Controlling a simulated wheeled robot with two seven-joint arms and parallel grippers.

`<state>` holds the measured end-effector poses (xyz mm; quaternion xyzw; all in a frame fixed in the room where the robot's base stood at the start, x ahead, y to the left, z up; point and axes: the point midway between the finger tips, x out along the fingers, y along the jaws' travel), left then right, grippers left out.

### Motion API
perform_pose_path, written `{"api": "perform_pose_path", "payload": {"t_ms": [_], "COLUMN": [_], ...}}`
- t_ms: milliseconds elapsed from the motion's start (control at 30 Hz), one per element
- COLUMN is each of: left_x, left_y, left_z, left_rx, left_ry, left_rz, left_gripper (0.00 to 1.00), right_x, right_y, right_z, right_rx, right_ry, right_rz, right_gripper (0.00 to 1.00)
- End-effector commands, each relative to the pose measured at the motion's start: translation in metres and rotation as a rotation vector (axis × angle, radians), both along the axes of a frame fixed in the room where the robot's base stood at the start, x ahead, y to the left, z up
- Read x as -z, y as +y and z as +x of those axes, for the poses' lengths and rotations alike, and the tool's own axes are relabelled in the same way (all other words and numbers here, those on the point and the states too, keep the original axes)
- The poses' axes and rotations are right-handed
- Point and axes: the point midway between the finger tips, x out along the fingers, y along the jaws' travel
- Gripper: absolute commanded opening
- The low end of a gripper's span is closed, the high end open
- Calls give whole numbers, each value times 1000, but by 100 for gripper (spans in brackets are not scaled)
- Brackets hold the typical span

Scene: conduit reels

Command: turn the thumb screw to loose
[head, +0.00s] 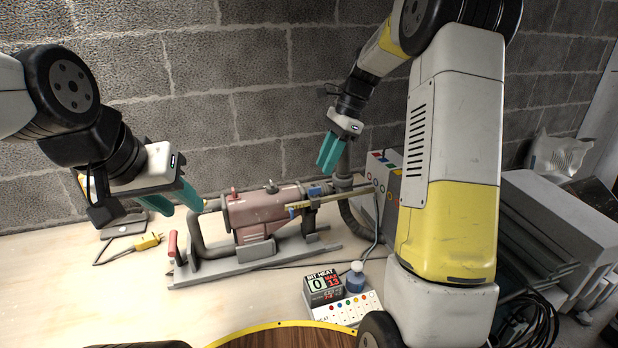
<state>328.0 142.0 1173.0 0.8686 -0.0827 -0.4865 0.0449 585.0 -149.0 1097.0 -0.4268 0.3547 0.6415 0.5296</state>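A reddish machine body (262,211) lies on a grey base on the bench, with a yellow bar and blue fittings at its right end. A small blue knob-like part (292,211) on its front may be the thumb screw; I cannot tell for sure. Neither gripper visibly touches the machine.
A readout box (324,286) with a white button panel (343,310) and a blue bottle (356,278) stand in front. A grey control box (384,180) is at the right. A yellow plug with cable (147,242) lies at left. A block wall stands close behind.

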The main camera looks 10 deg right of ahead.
Motion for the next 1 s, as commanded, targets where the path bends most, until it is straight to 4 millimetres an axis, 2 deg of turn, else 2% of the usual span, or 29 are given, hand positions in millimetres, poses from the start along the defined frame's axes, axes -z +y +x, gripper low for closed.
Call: {"api": "perform_pose_path", "payload": {"t_ms": [200,400,767,900,933,1000], "left_x": [0,0,0,0,0,0], "left_y": [0,0,0,0,0,0], "left_z": [0,0,0,0,0,0], "left_rx": [0,0,0,0,0,0], "left_ry": [0,0,0,0,0,0], "left_rz": [0,0,0,0,0,0], "left_gripper": [36,36,36,36,36,36], "right_x": [33,56,62,62,62,62], "right_y": [14,23,26,26,26,26], "right_z": [-4,-6,-6,-6,-6,-6], "right_rx": [-4,-4,-4,-4,-4,-4], "right_ry": [2,-1,-3,-3,-3,-3], "right_rz": [0,0,0,0,0,0], "right_gripper": [29,29,29,4,0,0]}}
